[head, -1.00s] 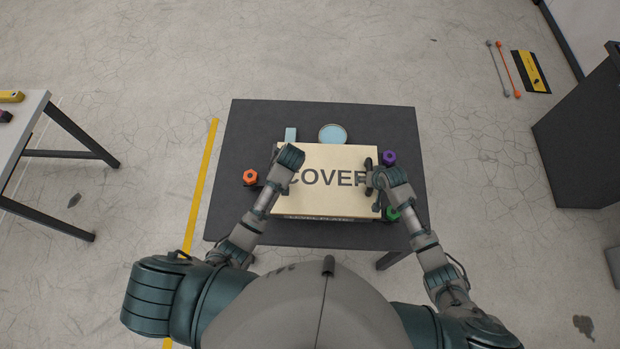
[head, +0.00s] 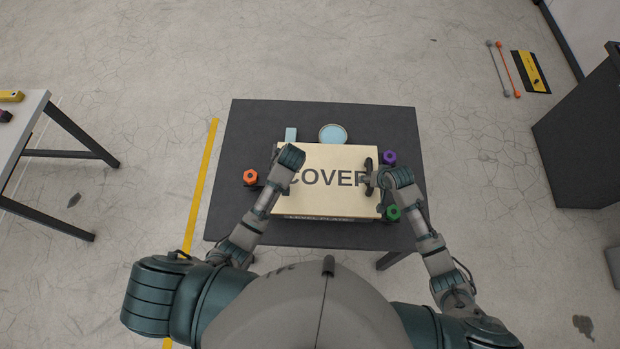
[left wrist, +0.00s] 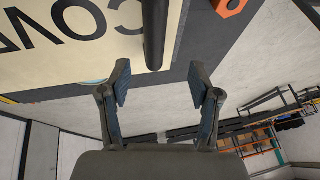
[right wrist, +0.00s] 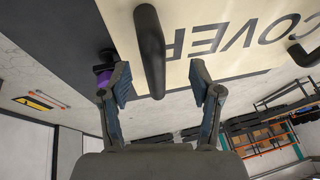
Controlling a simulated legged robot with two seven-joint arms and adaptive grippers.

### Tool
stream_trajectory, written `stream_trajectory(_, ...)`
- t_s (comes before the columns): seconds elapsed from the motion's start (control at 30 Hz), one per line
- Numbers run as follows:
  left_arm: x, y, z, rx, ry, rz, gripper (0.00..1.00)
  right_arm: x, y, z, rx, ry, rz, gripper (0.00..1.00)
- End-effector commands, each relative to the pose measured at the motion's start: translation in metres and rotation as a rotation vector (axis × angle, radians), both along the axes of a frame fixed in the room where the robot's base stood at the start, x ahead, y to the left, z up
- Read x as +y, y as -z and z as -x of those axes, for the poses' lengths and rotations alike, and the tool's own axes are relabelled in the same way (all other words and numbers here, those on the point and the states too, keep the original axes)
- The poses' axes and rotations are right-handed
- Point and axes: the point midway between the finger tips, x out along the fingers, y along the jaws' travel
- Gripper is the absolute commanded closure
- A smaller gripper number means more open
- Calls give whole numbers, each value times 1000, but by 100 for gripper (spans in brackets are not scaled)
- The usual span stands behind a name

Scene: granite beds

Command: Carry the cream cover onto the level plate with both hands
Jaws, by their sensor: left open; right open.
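The cream cover (head: 325,200), a flat box lettered COVER, lies on the dark table. A dark bar handle (head: 369,176) stands at the cover's right side; the left handle (left wrist: 155,35) shows in the left wrist view, mostly hidden in the head view. My left gripper (left wrist: 160,85) is open, the handle lined up between its fingers. My right gripper (right wrist: 160,85) is open and empty, its handle (right wrist: 150,50) nearer one finger.
The table's back strip is partly bare. A side table (head: 25,125) stands left.

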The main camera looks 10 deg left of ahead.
Motion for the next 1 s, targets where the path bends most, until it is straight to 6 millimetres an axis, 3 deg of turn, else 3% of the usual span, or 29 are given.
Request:
stream_trajectory(0.7,0,0,0,0,0,1,37,-8,-32,13,0,0,0,36)
stream_trajectory(1.0,-2,0,0,0,1,0,37,-10,-36,14,0,0,-1,36)
